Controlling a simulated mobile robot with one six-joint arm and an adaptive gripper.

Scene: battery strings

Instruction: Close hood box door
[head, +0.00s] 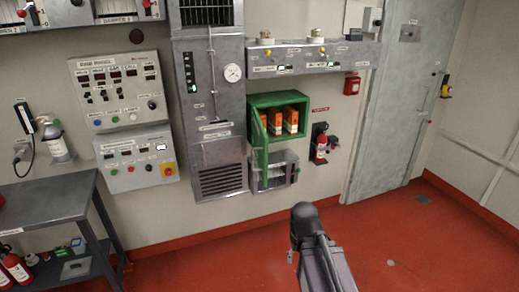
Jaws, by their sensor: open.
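A green hood box (278,98) is fixed to the wall right of the grey cabinet, with orange packs (291,119) standing inside. Its green door (259,142) stands open at the left side, swung out from the wall and seen nearly edge-on. The front of the box is open and the packs show. My arm (318,245) rises from the bottom edge, in front of the red floor and apart from the box. My gripper's fingers do not show in this view.
A small grey box (275,171) is just below the green box. A fire extinguisher (321,146) hangs to the right. A grey shelf (312,58) with instruments juts out above. A tall grey cabinet (208,120) stands left. The red floor (210,262) in front is clear.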

